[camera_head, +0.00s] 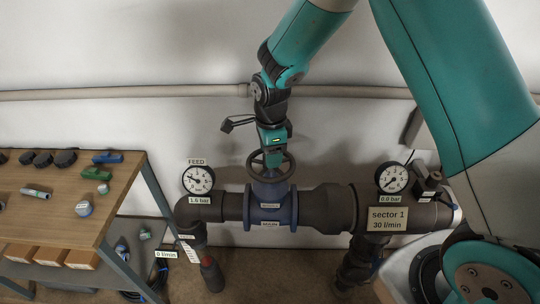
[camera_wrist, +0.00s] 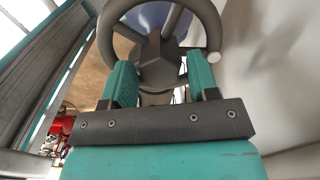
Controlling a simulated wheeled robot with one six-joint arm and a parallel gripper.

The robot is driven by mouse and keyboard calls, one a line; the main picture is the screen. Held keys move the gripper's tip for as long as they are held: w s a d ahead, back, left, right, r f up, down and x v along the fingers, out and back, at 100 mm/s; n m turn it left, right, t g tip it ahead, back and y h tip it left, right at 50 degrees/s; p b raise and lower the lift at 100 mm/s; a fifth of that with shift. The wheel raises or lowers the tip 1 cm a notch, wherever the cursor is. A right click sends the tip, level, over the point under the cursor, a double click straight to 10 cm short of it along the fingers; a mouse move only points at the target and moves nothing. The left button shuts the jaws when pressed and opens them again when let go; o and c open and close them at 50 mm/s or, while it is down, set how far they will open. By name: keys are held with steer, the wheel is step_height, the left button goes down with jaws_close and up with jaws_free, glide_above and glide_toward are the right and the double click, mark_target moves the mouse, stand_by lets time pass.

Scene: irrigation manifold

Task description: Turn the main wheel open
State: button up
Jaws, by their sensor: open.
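The main wheel (camera_head: 270,166) is a dark round handwheel on top of a blue valve body (camera_head: 270,205) in the pipe line. In the head view my gripper (camera_head: 271,148) is directly above the wheel, pointing down. In the wrist view the wheel's hub (camera_wrist: 160,62) and spokes lie just past my gripper (camera_wrist: 162,80), between the lines of its two teal fingers. The fingers are apart with nothing gripped. I cannot tell whether the fingertips touch the wheel. The far part of the rim is cut off by the top of the wrist view.
A FEED gauge (camera_head: 198,180) labelled 1.6 bar stands left of the valve. A wooden workbench (camera_head: 50,215) with small parts stands at the left. A wall pipe (camera_head: 150,92) runs behind.

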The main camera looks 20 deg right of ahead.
steer(key=shift+f, duration=1.4)
steer(key=c, duration=0.6)
